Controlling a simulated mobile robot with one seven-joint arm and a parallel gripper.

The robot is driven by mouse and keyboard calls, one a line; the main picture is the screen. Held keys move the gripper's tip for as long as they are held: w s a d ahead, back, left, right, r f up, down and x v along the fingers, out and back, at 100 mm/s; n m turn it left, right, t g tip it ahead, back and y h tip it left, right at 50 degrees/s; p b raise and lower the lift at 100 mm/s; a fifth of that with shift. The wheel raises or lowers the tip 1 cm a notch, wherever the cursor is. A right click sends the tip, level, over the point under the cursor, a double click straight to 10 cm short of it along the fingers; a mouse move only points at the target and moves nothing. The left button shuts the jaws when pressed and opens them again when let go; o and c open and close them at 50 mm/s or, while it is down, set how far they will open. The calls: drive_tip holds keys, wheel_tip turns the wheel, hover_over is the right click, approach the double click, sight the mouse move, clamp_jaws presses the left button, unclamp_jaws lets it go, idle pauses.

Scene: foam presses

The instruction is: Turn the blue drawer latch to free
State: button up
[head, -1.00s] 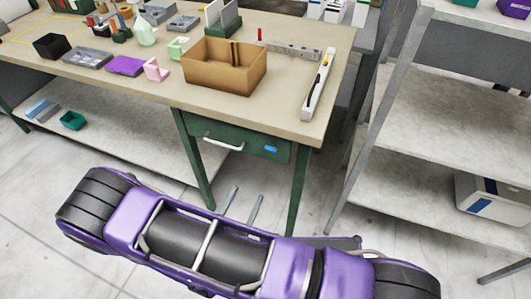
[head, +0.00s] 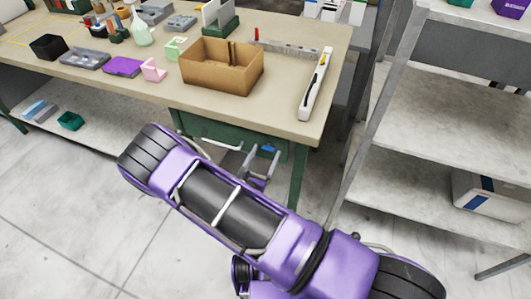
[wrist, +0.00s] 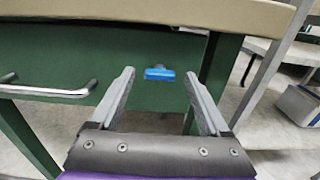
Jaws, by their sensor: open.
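The blue drawer latch (wrist: 160,73) sits on the right part of the green drawer front (wrist: 120,98) and lies level, longer sideways than tall. In the head view the latch (head: 269,149) shows just beyond my gripper. My gripper (wrist: 158,92) is open and empty. In the wrist view its two fingers stand on either side of the latch, with the latch a little above the line between the tips. My gripper (head: 261,168) is in front of the drawer. I cannot tell the exact gap to the latch.
The silver drawer handle (wrist: 48,91) is left of the latch. The table top (head: 150,93) overhangs the drawer and holds a cardboard box (head: 222,81) and a white level (head: 316,84). A table leg is close right of the latch. A grey shelf (head: 435,115) stands farther right.

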drive_tip(key=shift+w+d, duration=0.1)
drive_tip(key=shift+w, duration=0.25)
clamp_jaws()
